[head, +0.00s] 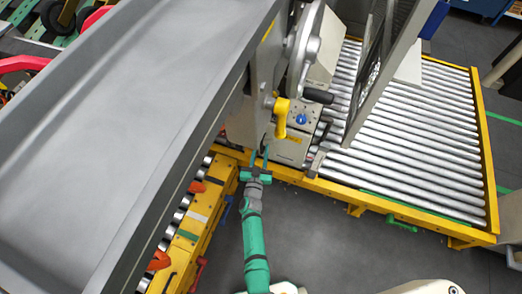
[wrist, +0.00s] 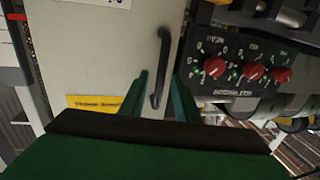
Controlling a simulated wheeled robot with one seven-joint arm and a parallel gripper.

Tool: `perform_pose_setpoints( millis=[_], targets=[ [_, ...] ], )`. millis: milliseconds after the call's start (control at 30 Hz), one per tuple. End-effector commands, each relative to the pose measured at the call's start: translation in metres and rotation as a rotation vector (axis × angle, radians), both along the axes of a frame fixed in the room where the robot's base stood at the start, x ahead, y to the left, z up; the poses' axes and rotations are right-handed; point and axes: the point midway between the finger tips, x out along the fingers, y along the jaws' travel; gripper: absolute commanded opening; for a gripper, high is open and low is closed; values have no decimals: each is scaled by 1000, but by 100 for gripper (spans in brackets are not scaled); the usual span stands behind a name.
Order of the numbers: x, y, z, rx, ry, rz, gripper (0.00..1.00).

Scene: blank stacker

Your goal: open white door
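The white door (wrist: 95,50) fills the left and middle of the wrist view, with a yellow label (wrist: 95,103) low on it. A dark, curved bar handle (wrist: 165,50) runs up and down near its right edge. My gripper (wrist: 160,80) is open, its green fingers pointing at the door. The handle's lower part appears between the fingers, which do not close on it. Whether they touch it I cannot tell. In the head view my gripper (head: 261,160) is close to the pale machine front (head: 243,125), below the yellow lever.
A panel with red knobs (wrist: 248,72) sits right of the door. In the head view, a yellow lever (head: 281,115) and a box with a blue button (head: 300,120) are close by. A roller conveyor (head: 410,140) lies right; a large grey trough (head: 110,120) lies left.

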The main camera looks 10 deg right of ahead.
Motion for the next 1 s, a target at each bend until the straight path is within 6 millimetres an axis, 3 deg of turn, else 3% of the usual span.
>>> perform_pose_setpoints(
  millis=[167,300,667,1000],
  targets=[
    [0,-1,0,0,0,-1,29],
    [0,-1,0,0,0,-2,0],
    [-6,0,0,-1,0,-3,0],
    [-46,4,-1,0,1,-5,0]
  ],
)
